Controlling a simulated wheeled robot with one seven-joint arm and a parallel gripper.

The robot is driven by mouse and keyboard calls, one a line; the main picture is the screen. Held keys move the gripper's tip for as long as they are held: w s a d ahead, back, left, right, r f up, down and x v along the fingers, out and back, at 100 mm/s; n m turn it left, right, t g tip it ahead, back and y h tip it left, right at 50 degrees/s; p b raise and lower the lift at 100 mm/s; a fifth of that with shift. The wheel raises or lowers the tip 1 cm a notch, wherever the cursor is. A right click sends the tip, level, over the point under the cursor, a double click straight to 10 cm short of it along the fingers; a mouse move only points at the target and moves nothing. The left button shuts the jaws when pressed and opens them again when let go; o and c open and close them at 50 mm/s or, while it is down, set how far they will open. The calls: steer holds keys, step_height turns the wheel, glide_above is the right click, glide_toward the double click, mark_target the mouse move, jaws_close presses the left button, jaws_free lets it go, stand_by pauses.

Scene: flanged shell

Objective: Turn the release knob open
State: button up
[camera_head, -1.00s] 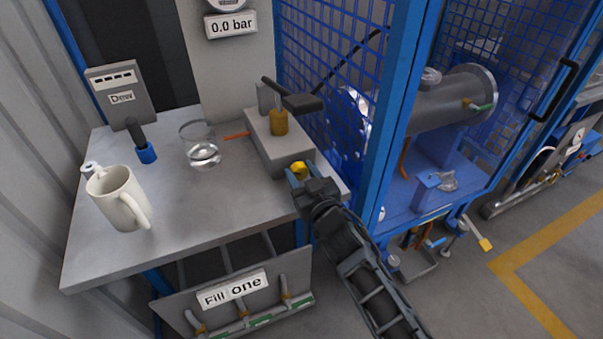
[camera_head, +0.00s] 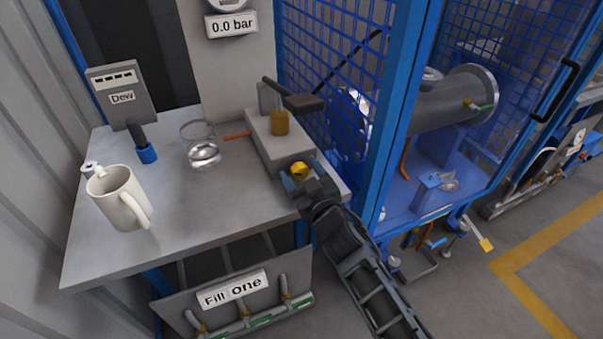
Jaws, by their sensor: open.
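A small yellow knob (camera_head: 299,169) sits on the front face of the grey block (camera_head: 264,149), at the right side of the bench; I take it for the release knob. My gripper (camera_head: 299,176) is at the knob, with one finger to its left and one to its right. The jaws are open around or just in front of the knob. I cannot tell whether a finger touches it. The knob's lower part is hidden by my gripper.
On the metal bench (camera_head: 200,245) stand a white mug (camera_head: 117,198), a glass (camera_head: 203,153) and a blue-based tool (camera_head: 146,153). A black lever (camera_head: 293,98) and brass fitting (camera_head: 280,122) top the block. A blue mesh cage (camera_head: 385,110) stands close at right.

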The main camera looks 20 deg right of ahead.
steer(key=s, duration=0.7)
steer(key=shift+s+p, duration=0.35)
steer(key=shift+s, duration=0.05)
